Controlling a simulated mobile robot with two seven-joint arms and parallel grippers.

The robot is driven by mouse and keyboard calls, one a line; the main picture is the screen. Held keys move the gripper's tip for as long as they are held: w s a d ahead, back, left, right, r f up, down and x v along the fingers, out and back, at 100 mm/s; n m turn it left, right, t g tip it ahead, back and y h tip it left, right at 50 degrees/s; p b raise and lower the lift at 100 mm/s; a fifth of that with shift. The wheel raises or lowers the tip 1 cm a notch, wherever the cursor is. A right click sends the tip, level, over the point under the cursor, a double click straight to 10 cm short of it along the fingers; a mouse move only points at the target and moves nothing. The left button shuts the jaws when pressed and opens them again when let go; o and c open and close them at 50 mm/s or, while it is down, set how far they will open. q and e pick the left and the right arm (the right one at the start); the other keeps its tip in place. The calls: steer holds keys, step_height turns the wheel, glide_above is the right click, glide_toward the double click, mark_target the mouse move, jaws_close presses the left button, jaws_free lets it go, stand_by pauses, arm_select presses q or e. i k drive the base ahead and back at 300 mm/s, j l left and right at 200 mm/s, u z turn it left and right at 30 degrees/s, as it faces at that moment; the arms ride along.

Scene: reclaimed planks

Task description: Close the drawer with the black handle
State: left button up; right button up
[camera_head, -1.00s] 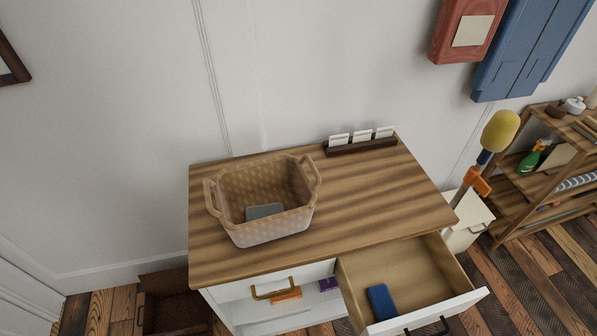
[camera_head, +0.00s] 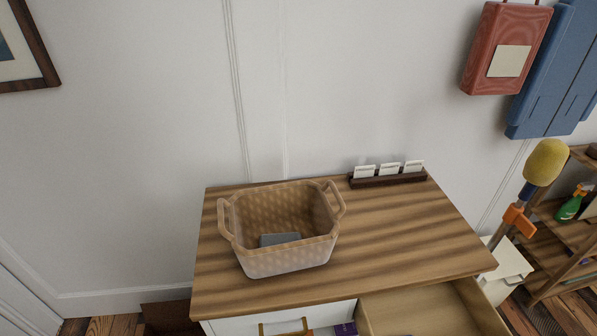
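The open drawer (camera_head: 432,309) sticks out toward me at the front right of the wooden-topped cabinet (camera_head: 400,240). Its pale wood inside shows, but its front and black handle are below the picture's edge now. A second drawer (camera_head: 240,325) with a brass-coloured handle (camera_head: 284,328) is at the front left, white and partly cut off. Neither of my grippers is in view.
A woven basket (camera_head: 285,258) with a grey item (camera_head: 279,239) in it stands on the cabinet top. A dark card holder (camera_head: 388,179) is at the back. A yellow-headed pole (camera_head: 546,163) and a shelf (camera_head: 560,232) stand at the right.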

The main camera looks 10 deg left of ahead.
mark_target(460, 307)
steer(key=z, duration=1.6)
steer(key=i+l+u, duration=0.1)
steer(key=i+u, duration=0.15)
